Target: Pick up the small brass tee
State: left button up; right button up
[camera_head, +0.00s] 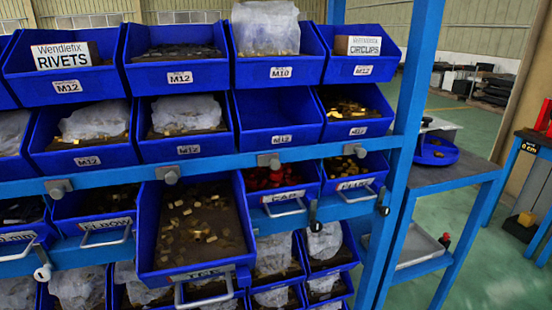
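Several small brass-coloured fittings (195,232) lie scattered on the brown floor of a blue bin (148,235). This bin juts out from the rack in the lower middle. Its front label seems to read "TEE", but it is blurred. The pieces are too small to tell their exact shapes. Neither of my grippers shows in the head view.
Blue bins fill the rack around it, including an empty one (275,112) and one of red caps (272,178). A blue upright (408,120) stands right of them. A side table (455,178) holds a round blue tray (436,155). Green floor lies open at right.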

aim_at(436, 154)
jog(key=i+l+u, duration=0.25)
jog(key=l, duration=0.8)
jog(key=i+l+u, duration=0.3)
jog(key=l, duration=0.8)
jog(key=i+l+u, duration=0.25)
jog(key=l, duration=0.85)
jog(key=l+u, duration=0.25)
jog(key=l, duration=0.9)
